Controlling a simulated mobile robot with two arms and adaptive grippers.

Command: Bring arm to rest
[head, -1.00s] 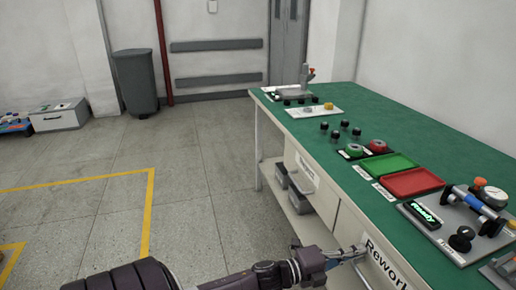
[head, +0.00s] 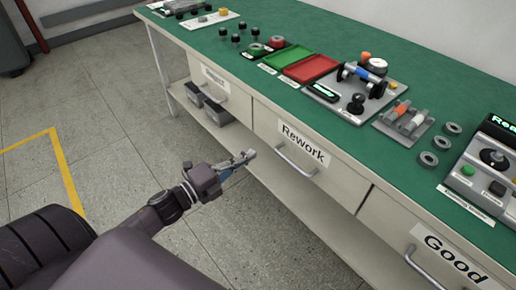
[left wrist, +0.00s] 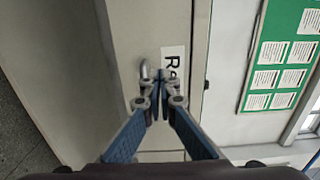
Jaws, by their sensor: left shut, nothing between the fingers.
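My left gripper (head: 240,162) is shut and empty. In the head view it shows in front of the bench, to the left of the Rework drawer (head: 330,178) and its handle (head: 297,162). The drawer looks shut, and a gap shows between fingertips and handle. In the left wrist view the fingertips (left wrist: 160,82) are together, in front of the drawer's label (left wrist: 173,60) and beside the handle (left wrist: 144,74). My right gripper is not in view.
The green-topped bench (head: 240,45) carries a green tray (head: 289,54), a red tray (head: 311,68) and several fixtures. A Reject drawer (head: 228,90) and a Good drawer (head: 430,250) flank the Rework drawer. Grey bins (head: 218,112) sit on the lower shelf.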

